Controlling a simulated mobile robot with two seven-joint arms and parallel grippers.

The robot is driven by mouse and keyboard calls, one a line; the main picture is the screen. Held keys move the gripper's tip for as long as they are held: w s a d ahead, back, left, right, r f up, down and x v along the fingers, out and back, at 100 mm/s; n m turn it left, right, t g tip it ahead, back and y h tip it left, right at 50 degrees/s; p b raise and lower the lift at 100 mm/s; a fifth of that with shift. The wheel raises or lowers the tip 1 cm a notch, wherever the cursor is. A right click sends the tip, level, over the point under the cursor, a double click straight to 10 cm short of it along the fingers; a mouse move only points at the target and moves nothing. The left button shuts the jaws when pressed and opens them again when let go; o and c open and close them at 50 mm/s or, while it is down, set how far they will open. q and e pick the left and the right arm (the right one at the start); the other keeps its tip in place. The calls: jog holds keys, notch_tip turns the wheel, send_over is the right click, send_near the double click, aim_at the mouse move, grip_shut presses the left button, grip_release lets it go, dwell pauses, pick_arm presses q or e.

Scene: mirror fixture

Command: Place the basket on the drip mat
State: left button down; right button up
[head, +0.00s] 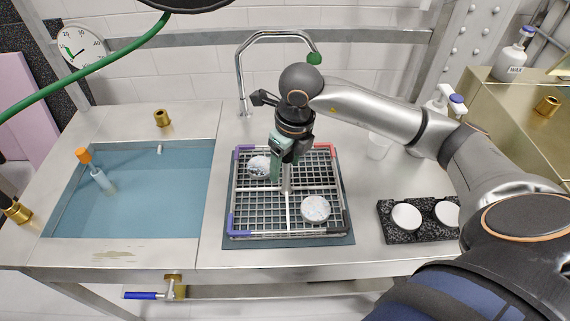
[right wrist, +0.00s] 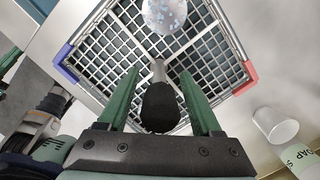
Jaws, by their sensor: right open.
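The basket (head: 236,200) is a wire-grid rack with purple and red corners. It stands flat on the dark drip mat (head: 290,243), whose edge shows along the front and right. Two white speckled round pieces lie in it. My right gripper (head: 283,167) is over the basket's middle. In the right wrist view its green fingers (right wrist: 160,85) are apart, one on each side of the basket's black handle knob (right wrist: 158,108). I cannot tell whether they touch it. The basket's wire grid also shows there (right wrist: 105,45). My left gripper is not in view.
A water-filled sink (head: 130,205) is left of the mat, with an orange-capped bottle (head: 100,175) in it. A faucet (head: 240,75) arches behind. At right are a clear cup (head: 378,146), a dark speckled block (head: 430,232) with white discs, and dispensers (head: 447,100).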

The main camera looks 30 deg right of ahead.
jog(key=r, duration=0.3)
jog(key=s+r, duration=0.1)
jog(key=r, duration=0.7)
jog(key=shift+s+d, duration=0.15)
jog(key=shift+s, duration=0.2)
